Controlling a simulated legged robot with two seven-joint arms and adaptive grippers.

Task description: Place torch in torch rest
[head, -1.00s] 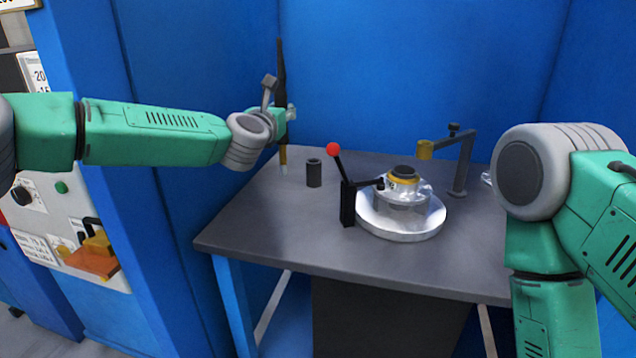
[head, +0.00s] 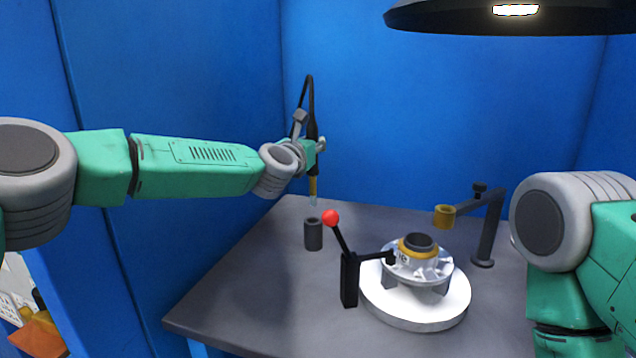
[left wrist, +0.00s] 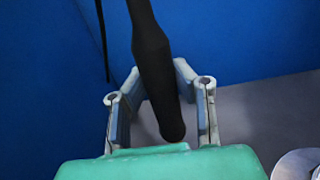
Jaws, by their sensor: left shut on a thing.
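In the left wrist view, the dark torch body (left wrist: 155,62) runs between the fingers of my left gripper (left wrist: 160,95). The torch rest appears to be the short dark upright cup (head: 313,235) on the table. The torch tip shows just above the cup's mouth; the depth between them is unclear. My right gripper is out of view.
A flanged metal shell (head: 418,262) sits on a round white turntable (head: 415,308). A red-knobbed lever (head: 349,278) stands beside it. A dark bracket (head: 488,230) with a brass-coloured cup stands behind right. A black lamp (head: 515,18) hangs above. Blue walls enclose the grey table.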

